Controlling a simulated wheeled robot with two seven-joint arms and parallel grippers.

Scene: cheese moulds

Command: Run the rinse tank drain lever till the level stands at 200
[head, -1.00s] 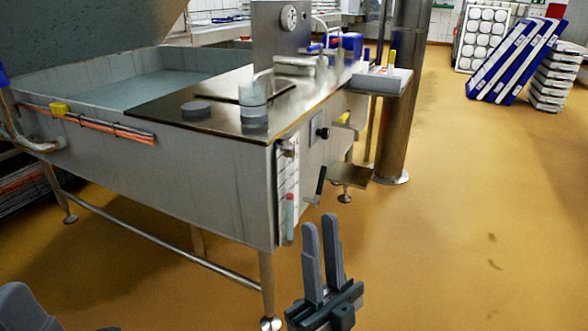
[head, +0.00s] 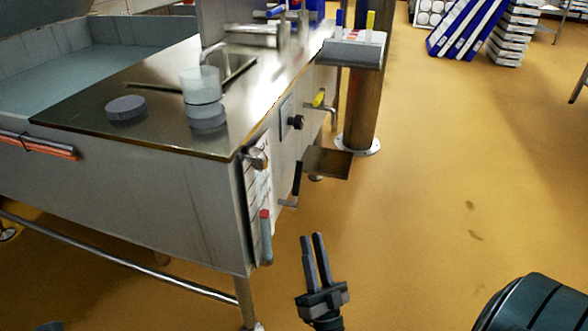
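The steel tank (head: 130,205) stands at left with pale water (head: 90,75) in its open basin. On its right end is a white scale plate (head: 258,192), its marks too small to read. A teal tube with a red top (head: 266,236) stands at the plate's lower edge. A black-handled lever (head: 297,179) stands nearly upright above a short outlet, right of the plate; a yellow-handled tap (head: 319,98) is farther back. I cannot tell for certain which is the drain lever. My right gripper (head: 312,237) is open and empty, below and apart from the black lever.
A small steel shelf (head: 326,162) juts out behind the black lever, and a steel column (head: 362,110) stands beyond. A black knob (head: 296,122) is on the end panel. The yellow floor (head: 460,180) at right is free.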

